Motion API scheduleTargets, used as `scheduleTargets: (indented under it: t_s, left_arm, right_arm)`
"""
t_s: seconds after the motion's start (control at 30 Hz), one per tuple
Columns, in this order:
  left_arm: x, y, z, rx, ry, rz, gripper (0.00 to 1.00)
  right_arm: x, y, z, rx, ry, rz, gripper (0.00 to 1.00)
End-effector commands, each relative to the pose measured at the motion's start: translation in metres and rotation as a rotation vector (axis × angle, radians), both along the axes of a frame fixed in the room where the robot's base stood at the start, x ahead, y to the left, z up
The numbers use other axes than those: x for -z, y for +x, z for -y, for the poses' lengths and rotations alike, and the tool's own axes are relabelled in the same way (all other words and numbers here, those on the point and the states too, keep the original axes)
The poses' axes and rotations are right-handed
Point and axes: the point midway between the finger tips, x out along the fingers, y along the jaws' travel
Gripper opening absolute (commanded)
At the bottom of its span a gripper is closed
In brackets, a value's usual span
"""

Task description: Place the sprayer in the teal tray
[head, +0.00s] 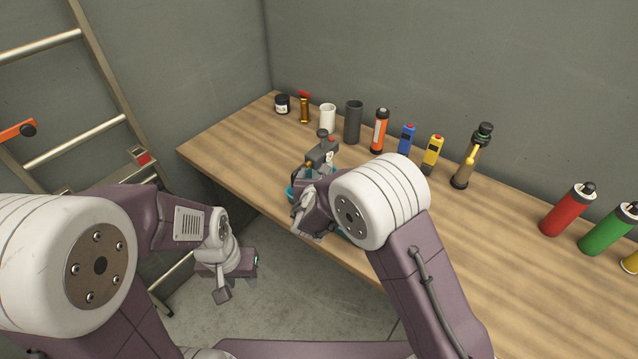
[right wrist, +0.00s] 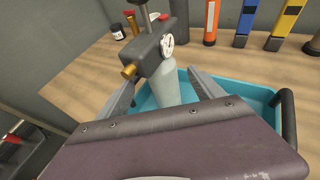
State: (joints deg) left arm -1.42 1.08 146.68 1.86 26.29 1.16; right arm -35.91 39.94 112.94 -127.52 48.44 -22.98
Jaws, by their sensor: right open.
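The sprayer (right wrist: 160,75) has a dark grey head with a round gauge and a brass nozzle, on a pale grey body. It stands in the right wrist view with its lower body over the teal tray (right wrist: 258,92); its base is hidden. It also shows in the head view (head: 322,152), above the teal tray (head: 290,191), which is mostly covered by my right arm. My right gripper (right wrist: 165,88) is open, with one finger on each side of the sprayer's body. My left gripper (head: 238,278) hangs off the table's front left, away from the sprayer; its fingers are unclear.
Along the back of the wooden table (head: 235,133) stand a small jar (head: 282,104), a white cup (head: 328,117), a dark cylinder (head: 353,121) and several tools and bottles. A ladder (head: 105,85) leans at the left.

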Motion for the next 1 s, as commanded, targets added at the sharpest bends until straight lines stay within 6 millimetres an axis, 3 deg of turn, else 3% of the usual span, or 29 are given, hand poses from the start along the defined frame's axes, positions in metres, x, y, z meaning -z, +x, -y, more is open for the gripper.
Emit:
scheduleTargets:
  t_s: [0.1, 0.3, 0.73, 0.77, 0.87, 0.9, 0.97, 1.0]
  left_arm:
    - [0.006, 0.000, 0.000, 0.000, 0.000, 0.000, 0.36]
    - [0.008, 0.000, 0.000, 0.000, 0.000, 0.000, 0.36]
    - [0.008, 0.000, 0.000, 0.000, 0.000, 0.000, 0.36]
    - [0.008, 0.000, 0.000, 0.000, 0.000, 0.000, 0.36]
    - [0.008, 0.000, 0.000, 0.000, 0.000, 0.000, 0.36]
    - [0.008, 0.000, 0.000, 0.000, 0.000, 0.000, 0.36]
    - [0.008, 0.000, 0.000, 0.000, 0.000, 0.000, 0.36]
    - [0.008, 0.000, 0.000, 0.000, 0.000, 0.000, 0.36]
  right_arm:
    - [-0.008, -0.020, -0.002, -0.002, 0.001, 0.002, 0.77]
    - [-0.017, -0.041, -0.003, -0.001, -0.001, 0.001, 0.77]
    - [-0.018, -0.045, 0.004, 0.026, 0.011, -0.007, 0.77]
    - [-0.017, -0.046, 0.013, 0.060, 0.029, -0.019, 0.77]
    - [-0.005, -0.062, 0.082, 0.339, 0.174, -0.099, 0.77]
    - [0.004, -0.080, 0.120, 0.518, 0.277, -0.141, 0.77]
    - [0.019, -0.119, 0.170, 0.821, 0.463, -0.194, 0.77]
    - [0.029, -0.148, 0.193, 1.025, 0.599, -0.218, 0.77]
